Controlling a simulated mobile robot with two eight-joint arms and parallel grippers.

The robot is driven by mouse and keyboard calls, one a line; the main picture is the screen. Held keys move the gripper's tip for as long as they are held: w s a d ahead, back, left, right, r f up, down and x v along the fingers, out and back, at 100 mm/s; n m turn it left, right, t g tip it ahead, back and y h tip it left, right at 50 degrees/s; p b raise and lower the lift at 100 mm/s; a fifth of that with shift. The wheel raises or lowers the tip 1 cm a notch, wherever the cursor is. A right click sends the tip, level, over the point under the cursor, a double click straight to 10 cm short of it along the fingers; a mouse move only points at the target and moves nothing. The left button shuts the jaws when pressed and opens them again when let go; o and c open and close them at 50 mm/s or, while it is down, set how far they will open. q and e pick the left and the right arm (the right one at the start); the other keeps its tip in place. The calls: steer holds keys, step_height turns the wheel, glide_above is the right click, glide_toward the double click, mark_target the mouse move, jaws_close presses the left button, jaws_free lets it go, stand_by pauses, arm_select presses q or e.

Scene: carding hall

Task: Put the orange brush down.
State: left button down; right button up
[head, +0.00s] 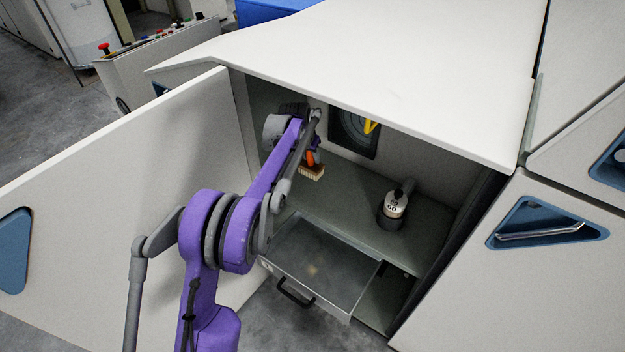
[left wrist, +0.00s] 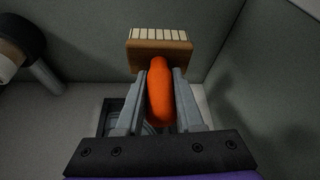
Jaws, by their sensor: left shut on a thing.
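The orange brush (head: 312,170) has an orange handle and a wooden head with pale bristles. My left gripper (head: 314,150) is inside the open cabinet, with the brush hanging bristles down above the cabinet shelf (head: 350,192). In the left wrist view the two grey fingers (left wrist: 160,100) are closed on both sides of the orange handle (left wrist: 160,92), and the wooden head (left wrist: 160,48) sticks out past the fingertips. Whether the bristles touch the shelf cannot be told. My right gripper is in neither view.
A grey and white cylinder with a black handle (head: 395,206) stands on the shelf to the right. A drawer (head: 318,262) is pulled out below. The cabinet door (head: 130,190) stands open at left. A yellow thing (head: 371,126) hangs near the round panel at the back.

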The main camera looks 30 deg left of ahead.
mark_target(310, 164)
arm_select(q)
step_height(310, 164, down, 4)
steer(key=shift+s+r+b, duration=0.1)
steer(key=shift+r+b, duration=0.15)
steer(key=shift+b, duration=0.05)
steer(key=shift+f+b, duration=0.4)
steer(key=shift+f, duration=1.9)
steer(key=shift+f, duration=0.1)
steer(key=c, duration=1)
jaws_free()
steer(key=shift+f, duration=0.15)
steer(key=o, duration=0.5)
steer(key=shift+c, duration=0.2)
